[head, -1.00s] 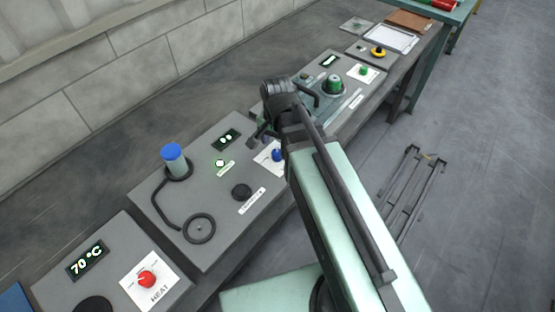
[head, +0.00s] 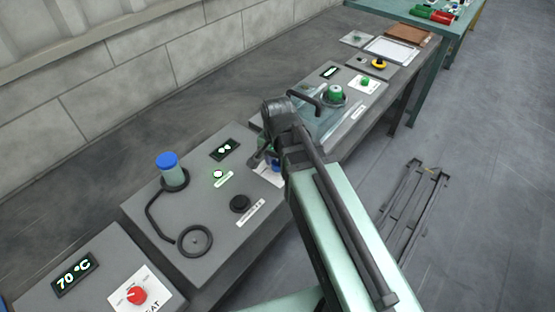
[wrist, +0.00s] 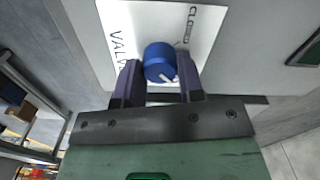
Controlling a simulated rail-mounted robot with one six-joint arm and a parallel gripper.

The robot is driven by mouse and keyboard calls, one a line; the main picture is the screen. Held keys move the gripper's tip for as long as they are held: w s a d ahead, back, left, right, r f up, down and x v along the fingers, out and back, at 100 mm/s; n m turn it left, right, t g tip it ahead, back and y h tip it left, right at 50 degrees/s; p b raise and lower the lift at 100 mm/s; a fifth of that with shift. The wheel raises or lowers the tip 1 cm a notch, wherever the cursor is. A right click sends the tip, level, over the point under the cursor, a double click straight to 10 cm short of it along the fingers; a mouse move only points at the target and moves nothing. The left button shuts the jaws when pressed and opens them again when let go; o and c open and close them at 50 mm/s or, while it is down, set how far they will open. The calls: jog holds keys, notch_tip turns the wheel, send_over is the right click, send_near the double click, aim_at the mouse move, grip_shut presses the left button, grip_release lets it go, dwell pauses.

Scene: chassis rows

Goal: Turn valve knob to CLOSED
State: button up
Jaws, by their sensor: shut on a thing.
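The blue valve knob (wrist: 159,60) sits on a white label plate (wrist: 120,18) in the wrist view. Its white pointer mark faces down and slightly right in that view. The plate bears a partly hidden "VALV…" text on the left and a "CLO…" text at the upper right. My gripper (wrist: 160,68) is shut on the knob, one dark finger on each side. In the head view, the knob (head: 276,166) is partly hidden by my gripper (head: 264,160) and arm.
The grey panel (head: 150,215) also holds a blue-capped cylinder (head: 168,168), a black knob (head: 240,203) and a small display (head: 225,149). A red heat knob (head: 137,295) is at lower left. A further panel with a green-topped part (head: 335,93) stands beyond my arm.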

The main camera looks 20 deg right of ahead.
jog(key=shift+n, duration=0.3)
jog(key=n, duration=0.8)
jog(key=shift+n, duration=0.4)
jog(key=n, duration=0.4)
jog(key=shift+n, duration=2.2)
jog(key=o, duration=0.9)
jog(key=shift+r, duration=0.1)
